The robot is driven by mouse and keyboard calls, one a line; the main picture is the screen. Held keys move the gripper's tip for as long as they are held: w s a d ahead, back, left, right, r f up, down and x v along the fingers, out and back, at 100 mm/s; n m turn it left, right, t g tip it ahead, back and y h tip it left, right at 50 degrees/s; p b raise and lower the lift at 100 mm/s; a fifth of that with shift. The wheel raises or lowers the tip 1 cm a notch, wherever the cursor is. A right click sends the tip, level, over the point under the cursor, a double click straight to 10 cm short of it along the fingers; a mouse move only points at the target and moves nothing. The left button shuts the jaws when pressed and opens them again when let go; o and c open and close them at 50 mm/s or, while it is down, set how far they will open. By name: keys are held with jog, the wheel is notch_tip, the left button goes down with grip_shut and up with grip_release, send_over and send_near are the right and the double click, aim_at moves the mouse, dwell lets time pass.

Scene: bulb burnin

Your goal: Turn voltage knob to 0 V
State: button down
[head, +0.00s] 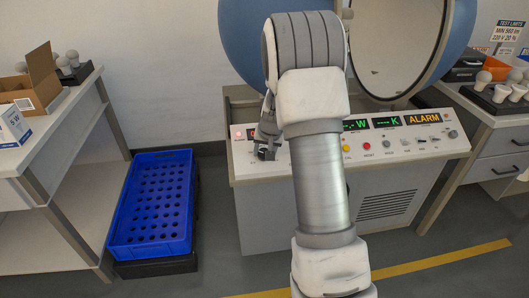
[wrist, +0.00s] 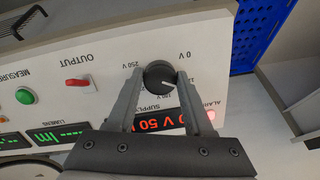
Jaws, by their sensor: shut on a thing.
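The voltage knob (wrist: 158,72) is a round black dial on the white panel, between the labels "0 V" and "250 V" in the upside-down wrist view. A white mark on it points toward the lower right of that view, not clearly at either label. My gripper (wrist: 160,80) is shut on the knob, one finger on each side. In the head view my gripper (head: 266,152) is at the panel's left end, and the knob is hidden there. A red supply display (wrist: 160,120) is partly covered by my gripper; "0 V 50" shows.
A red output switch (wrist: 77,84) and a green button (wrist: 25,96) sit beside the knob. The console (head: 400,150) carries more buttons and an "ALARM" display (head: 423,118). A round chamber (head: 395,45) is behind.

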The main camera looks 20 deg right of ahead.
jog(key=shift+n, duration=0.3)
jog(key=n, duration=1.1)
jog(key=shift+h+p, duration=0.3)
jog(key=shift+h, duration=0.1)
dwell(0.4)
jog(key=shift+c, duration=1.4)
grip_release()
jog(key=shift+r, duration=0.15)
